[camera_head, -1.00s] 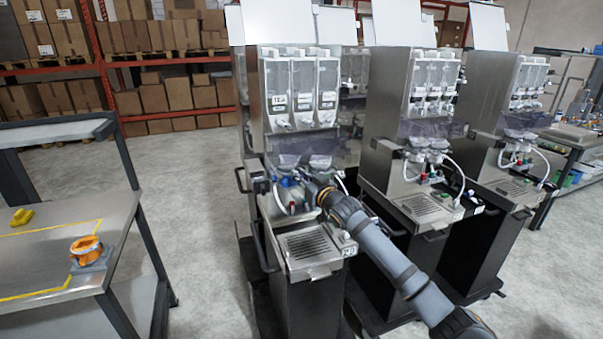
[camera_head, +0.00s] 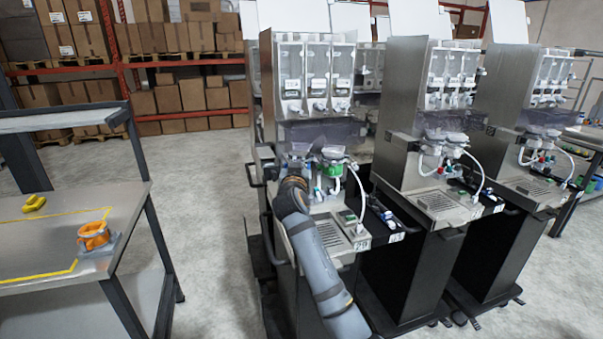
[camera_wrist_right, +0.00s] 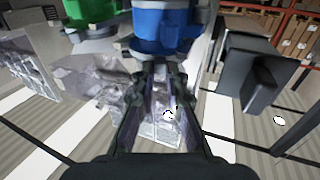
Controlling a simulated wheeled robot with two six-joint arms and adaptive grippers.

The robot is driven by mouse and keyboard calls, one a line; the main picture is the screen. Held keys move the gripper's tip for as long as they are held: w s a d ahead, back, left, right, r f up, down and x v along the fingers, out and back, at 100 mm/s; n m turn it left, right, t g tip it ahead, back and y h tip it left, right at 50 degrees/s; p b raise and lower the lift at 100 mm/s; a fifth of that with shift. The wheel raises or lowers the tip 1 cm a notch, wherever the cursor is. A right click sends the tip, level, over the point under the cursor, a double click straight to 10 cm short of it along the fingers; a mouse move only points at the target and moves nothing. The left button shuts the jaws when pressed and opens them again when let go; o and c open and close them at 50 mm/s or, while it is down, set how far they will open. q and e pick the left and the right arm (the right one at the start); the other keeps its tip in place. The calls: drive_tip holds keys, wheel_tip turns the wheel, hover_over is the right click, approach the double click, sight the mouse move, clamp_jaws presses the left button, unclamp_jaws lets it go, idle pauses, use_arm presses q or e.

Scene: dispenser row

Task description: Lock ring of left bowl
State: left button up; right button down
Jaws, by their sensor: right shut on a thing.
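The nearest dispenser (camera_head: 268,100) has two clear bowls under its hoppers. The left bowl (camera_head: 298,148) is partly hidden behind my right gripper (camera_head: 295,172). In the right wrist view, a blue ring (camera_wrist_right: 163,28) is at the top centre, and my right gripper (camera_wrist_right: 160,68) is shut on it at its lower edge. A green ring (camera_wrist_right: 92,12) is beside it at the left; in the head view it sits under the right bowl (camera_head: 333,152). The exact contact is hidden in the head view. My left gripper is not in view.
White tubes (camera_head: 358,190) hang beside the bowls, above a drip tray (camera_head: 332,232). Two similar dispensers stand to the right. A table (camera_head: 50,245) at the left holds an orange ring-like part (camera_head: 94,236) and a yellow item (camera_head: 34,203). Grey floor lies between table and dispensers.

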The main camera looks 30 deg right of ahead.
drive_tip(key=shift+f+h, duration=0.1)
drive_tip(key=shift+h, duration=0.2)
drive_tip(key=c, duration=1.4)
unclamp_jaws()
drive_tip(key=shift+w, duration=0.15)
drive_tip(key=shift+o, duration=0.2)
drive_tip(key=v, duration=0.7)
drive_tip(key=shift+s+a, duration=0.25)
drive_tip(key=shift+s, duration=0.05)
